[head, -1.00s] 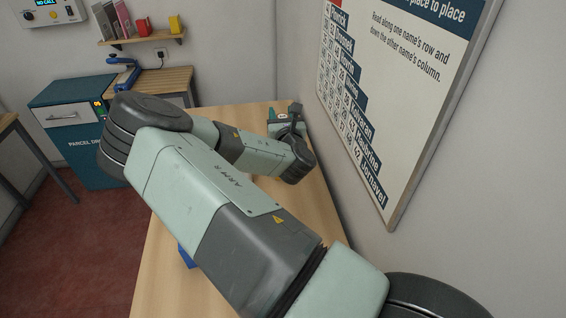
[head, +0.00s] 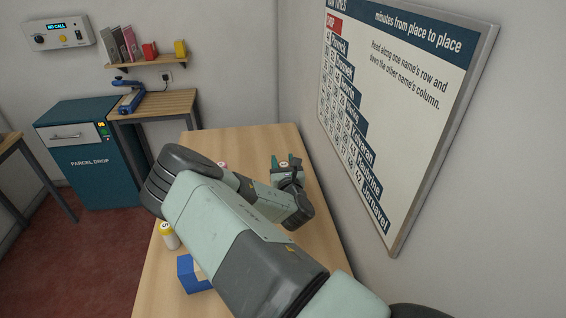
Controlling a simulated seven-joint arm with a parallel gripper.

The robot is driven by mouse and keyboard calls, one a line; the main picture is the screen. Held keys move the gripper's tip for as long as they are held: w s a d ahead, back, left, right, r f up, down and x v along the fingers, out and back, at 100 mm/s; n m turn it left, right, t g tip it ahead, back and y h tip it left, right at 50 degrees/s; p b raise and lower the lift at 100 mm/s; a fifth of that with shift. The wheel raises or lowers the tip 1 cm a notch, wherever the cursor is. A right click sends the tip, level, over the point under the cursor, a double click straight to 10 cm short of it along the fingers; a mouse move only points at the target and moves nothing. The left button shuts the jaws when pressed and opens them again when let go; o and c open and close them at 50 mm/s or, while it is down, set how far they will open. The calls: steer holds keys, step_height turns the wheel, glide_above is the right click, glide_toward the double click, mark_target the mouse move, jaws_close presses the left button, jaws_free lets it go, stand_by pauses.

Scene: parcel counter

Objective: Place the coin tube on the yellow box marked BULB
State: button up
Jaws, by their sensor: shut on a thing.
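My gripper (head: 286,162) is over the far right part of the wooden counter, near the wall, with greenish fingertips pointing away. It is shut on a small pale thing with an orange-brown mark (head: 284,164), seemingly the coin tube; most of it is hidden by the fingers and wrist. I see no box on the counter with a readable BULB mark. A small yellow block (head: 180,48) stands on the wall shelf, too small to read. My arm hides much of the counter's middle.
A pink-topped thing (head: 222,165) shows partly behind my arm. A wall board (head: 400,100) rises close on the right. The counter's far end (head: 240,140) is clear.

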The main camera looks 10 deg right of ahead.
steer(key=shift+f, duration=0.1)
steer(key=o, duration=1.2)
steer(key=shift+c, duration=0.2)
